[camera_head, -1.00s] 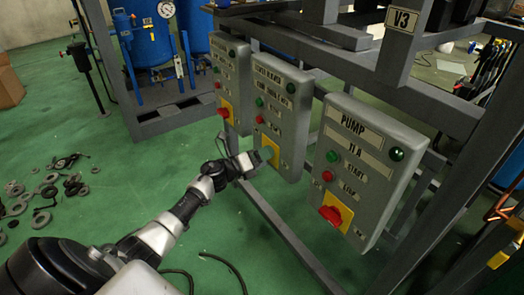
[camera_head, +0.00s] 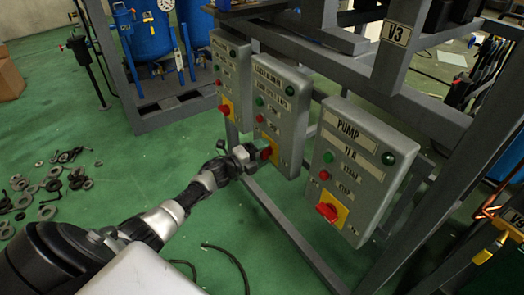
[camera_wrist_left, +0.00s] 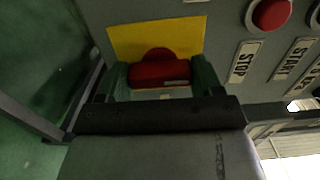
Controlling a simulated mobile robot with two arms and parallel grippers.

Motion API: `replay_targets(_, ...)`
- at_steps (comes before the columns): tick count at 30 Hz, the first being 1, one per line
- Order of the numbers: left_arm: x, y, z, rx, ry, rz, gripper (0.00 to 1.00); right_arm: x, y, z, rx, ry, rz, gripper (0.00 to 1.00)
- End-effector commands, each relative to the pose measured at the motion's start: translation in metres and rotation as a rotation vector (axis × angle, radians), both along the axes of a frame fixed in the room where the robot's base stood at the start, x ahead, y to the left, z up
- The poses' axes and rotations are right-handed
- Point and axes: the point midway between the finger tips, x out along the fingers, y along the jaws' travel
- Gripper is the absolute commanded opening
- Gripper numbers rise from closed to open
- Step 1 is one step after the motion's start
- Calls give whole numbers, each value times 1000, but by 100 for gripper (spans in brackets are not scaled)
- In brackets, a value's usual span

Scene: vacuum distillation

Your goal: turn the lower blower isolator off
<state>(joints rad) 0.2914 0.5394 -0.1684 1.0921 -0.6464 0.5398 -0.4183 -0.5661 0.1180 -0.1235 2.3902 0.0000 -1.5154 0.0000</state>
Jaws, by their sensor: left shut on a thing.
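The middle grey control box (camera_head: 287,96) has a yellow isolator plate (camera_head: 273,147) with a red rotary handle (camera_head: 267,153) low on its front. Its label is too small to read surely. My left gripper (camera_head: 259,155) is at this isolator. In the left wrist view the red handle (camera_wrist_left: 160,74) lies as a bar across the picture, in front of the yellow plate (camera_wrist_left: 125,40). The green fingers of my left gripper (camera_wrist_left: 161,82) are at both ends of the handle, shut on it. My right gripper is not in view.
The box marked PUMP (camera_head: 362,150), with its own red isolator (camera_head: 328,211), is to the right; another box (camera_head: 230,75) is to the left. A grey steel frame (camera_head: 310,245) carries them. Loose metal parts (camera_head: 50,185) lie on the green floor at left.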

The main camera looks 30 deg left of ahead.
Motion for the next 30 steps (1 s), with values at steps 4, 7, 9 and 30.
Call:
replay_targets(4,0,1,0,-23,12,1,42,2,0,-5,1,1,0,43)
replay_targets(7,0,0,-1,-31,15,1,42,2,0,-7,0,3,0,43)
replay_targets(9,0,0,-1,-33,16,1,42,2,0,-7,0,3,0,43)
replay_targets(30,0,0,0,-31,14,0,92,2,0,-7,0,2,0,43)
